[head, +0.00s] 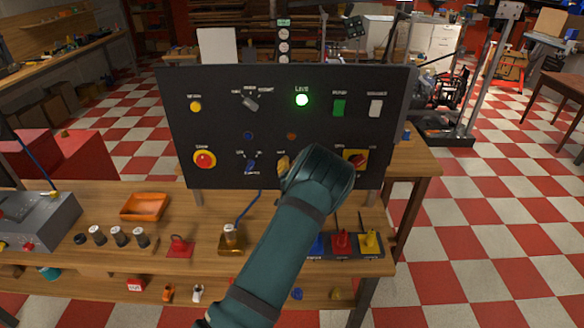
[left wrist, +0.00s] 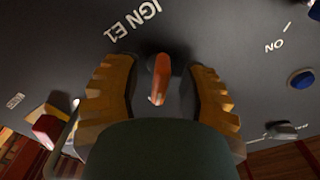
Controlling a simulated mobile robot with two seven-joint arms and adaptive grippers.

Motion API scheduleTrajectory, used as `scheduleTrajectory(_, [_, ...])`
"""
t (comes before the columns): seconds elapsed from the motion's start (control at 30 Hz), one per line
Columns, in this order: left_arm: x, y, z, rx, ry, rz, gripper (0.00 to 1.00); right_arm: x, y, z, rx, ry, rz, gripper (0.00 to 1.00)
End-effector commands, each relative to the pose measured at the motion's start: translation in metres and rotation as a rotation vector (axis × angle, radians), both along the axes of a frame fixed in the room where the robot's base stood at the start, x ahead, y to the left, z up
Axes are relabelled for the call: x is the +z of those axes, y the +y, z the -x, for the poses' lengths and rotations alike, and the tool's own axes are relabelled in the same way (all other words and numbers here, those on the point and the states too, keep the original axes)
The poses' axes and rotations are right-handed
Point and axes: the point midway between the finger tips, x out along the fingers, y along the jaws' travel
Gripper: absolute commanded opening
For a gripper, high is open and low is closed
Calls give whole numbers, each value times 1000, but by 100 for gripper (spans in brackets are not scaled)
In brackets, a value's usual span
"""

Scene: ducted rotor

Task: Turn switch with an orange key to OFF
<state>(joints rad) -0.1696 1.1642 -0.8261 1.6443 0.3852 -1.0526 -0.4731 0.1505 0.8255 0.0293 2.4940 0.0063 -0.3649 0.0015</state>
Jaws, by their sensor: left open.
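The orange key (left wrist: 160,80) stands in a dark switch on the black panel (head: 222,122), under the label "IGN E1" in the left wrist view. My left gripper (left wrist: 158,88) is open, with one ridged yellow finger on each side of the key. Some dark space shows between each finger and the key, so it does not look clamped. In the head view my left gripper (head: 285,165) is at the lower middle of the panel. My wrist hides the key and its switch there. My right gripper is not in view.
The panel also bears a red button (head: 205,160), a blue knob (head: 251,166), a red-and-yellow switch (head: 356,159) and a lit green lamp (head: 302,100). Red, yellow and blue pieces on a dark base stand in front at right. An orange tray (head: 145,207) is at left.

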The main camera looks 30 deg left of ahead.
Motion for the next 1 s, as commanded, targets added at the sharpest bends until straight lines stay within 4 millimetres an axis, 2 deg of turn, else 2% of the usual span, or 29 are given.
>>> scheduleTrajectory(0.13, [0, 0, 0, 0, 0, 0, 41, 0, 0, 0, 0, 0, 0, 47])
scheduleTrajectory(0.17, [0, 0, 0, 0, 0, 0, 37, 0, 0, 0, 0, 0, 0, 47])
scheduleTrajectory(0.2, [0, 0, 0, 0, 0, 0, 23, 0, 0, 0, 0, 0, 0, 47])
scheduleTrajectory(0.27, [0, 0, 0, 0, 0, 0, 2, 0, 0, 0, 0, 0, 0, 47])
scheduleTrajectory(0.3, [0, 0, 0, 0, 0, 0, 0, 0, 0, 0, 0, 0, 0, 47])
scheduleTrajectory(0.67, [0, 0, 0, 1, -16, 22, 0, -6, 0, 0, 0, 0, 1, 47])
scheduleTrajectory(0.87, [-2, 1, 0, 2, -64, 98, 0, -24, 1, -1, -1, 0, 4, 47])
scheduleTrajectory(1.0, [-3, 2, 1, 2, -121, 187, 0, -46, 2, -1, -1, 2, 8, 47])
